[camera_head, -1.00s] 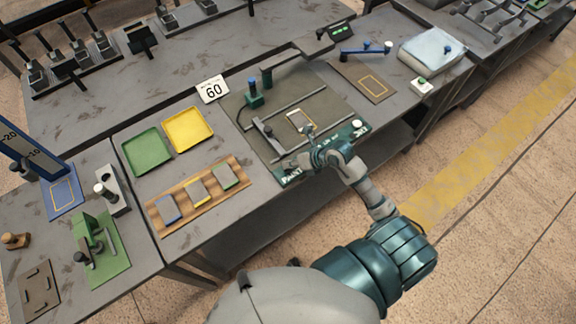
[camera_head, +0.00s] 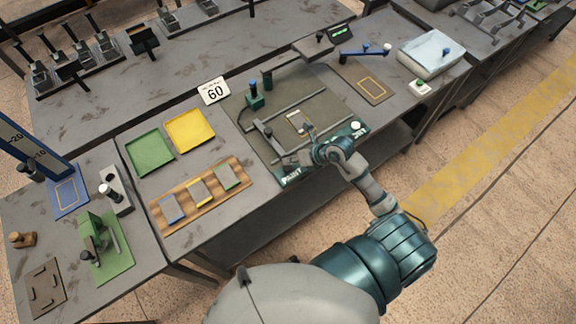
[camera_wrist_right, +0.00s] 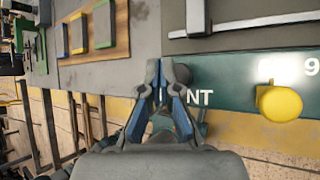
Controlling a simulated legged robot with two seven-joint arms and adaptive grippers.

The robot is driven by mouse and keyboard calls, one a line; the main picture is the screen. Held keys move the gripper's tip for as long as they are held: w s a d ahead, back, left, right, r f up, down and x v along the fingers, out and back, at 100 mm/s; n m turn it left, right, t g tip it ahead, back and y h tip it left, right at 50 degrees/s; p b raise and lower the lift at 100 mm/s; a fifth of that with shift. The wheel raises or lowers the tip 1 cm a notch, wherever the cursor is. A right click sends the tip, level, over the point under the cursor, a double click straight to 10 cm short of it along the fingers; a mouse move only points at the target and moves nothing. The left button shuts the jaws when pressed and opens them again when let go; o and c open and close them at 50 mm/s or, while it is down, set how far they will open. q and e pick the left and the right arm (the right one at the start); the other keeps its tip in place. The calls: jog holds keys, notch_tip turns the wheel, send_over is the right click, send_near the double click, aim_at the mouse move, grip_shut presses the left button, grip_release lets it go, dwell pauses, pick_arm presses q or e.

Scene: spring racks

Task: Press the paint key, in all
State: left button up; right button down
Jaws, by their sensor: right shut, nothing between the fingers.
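A green strip (camera_head: 325,155) runs along the front edge of a dark work plate, with the word PAINT at its left end. My right gripper (camera_wrist_right: 165,68) is shut and empty, its fingertips over the PAINT lettering and hiding part of it. In the head view my right gripper (camera_head: 292,159) is low over that strip. A round yellow key (camera_wrist_right: 280,102) stands at the strip's edge, right of the fingers and apart from them. In the head view a pale round key (camera_head: 356,126) sits at the strip's right end. I cannot tell whether the fingertips touch anything. My left gripper is out of view.
A small framed card (camera_head: 298,122) lies on the dark plate between rails. Green (camera_head: 150,153) and yellow (camera_head: 190,130) trays, a wooden rack (camera_head: 232,190) and a 60 sign (camera_head: 213,91) stand left. A grey-white box (camera_head: 432,53) is at right.

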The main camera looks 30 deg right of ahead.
aim_at(290, 167)
notch_tip(290, 167, up, 4)
jog(key=p, duration=0.3)
jog(key=shift+r, duration=0.15)
dwell(0.6)
